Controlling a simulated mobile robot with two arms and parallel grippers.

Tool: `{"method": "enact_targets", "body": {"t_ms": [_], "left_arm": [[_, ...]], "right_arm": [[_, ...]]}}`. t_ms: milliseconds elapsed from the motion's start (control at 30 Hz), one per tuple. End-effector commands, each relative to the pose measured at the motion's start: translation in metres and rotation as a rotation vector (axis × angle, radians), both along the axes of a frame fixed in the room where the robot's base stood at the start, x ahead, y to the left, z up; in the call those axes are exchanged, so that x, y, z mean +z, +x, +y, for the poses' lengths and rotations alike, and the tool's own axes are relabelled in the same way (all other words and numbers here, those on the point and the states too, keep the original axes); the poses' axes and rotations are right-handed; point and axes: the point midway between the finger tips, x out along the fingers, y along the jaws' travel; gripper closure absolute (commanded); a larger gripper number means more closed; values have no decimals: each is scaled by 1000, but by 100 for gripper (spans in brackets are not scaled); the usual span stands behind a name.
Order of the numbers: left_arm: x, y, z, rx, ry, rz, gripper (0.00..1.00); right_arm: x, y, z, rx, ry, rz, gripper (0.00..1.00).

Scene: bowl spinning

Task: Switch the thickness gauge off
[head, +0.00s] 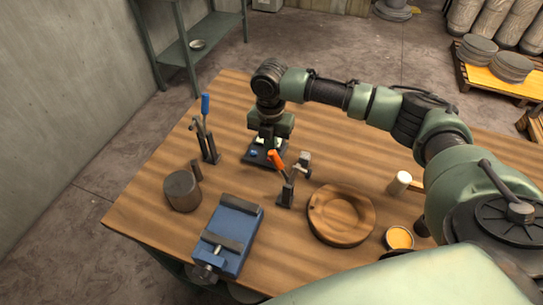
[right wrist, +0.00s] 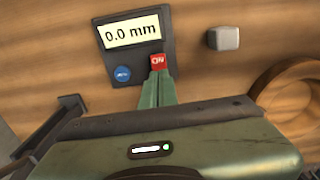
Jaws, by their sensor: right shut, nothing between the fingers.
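The thickness gauge is a dark panel (right wrist: 138,65) in the right wrist view, with a lit display (right wrist: 131,31) reading "0.0 mm". It has a blue round button (right wrist: 123,74) and a red button (right wrist: 158,62) marked "ON". My right gripper (right wrist: 158,74) is shut and empty, with its fingertips at the lower edge of the red button. I cannot tell whether they touch it. In the head view my right gripper (head: 268,143) points down over the gauge (head: 255,160) and hides part of it. My left gripper is not in view.
An orange-handled clamp (head: 285,182) stands close in front of the gauge, and a blue-handled clamp (head: 207,135) to its left. A blue vise (head: 234,232), a dark cylinder (head: 182,191) and a round wooden form (head: 322,224) are nearer. A grey block (right wrist: 224,38) sits right of the gauge.

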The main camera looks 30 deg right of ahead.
Motion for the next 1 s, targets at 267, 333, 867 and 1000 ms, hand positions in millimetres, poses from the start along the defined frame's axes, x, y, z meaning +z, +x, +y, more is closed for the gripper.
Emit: {"method": "enact_targets", "body": {"t_ms": [267, 333, 867, 1000], "left_arm": [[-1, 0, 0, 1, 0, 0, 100], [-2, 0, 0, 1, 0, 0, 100], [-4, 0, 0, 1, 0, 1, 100], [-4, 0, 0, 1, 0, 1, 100]], "right_arm": [[-5, 0, 0, 0, 1, 1, 100], [-6, 0, 0, 0, 1, 1, 100], [-14, 0, 0, 0, -1, 1, 100], [-16, 0, 0, -1, -1, 1, 100]]}}
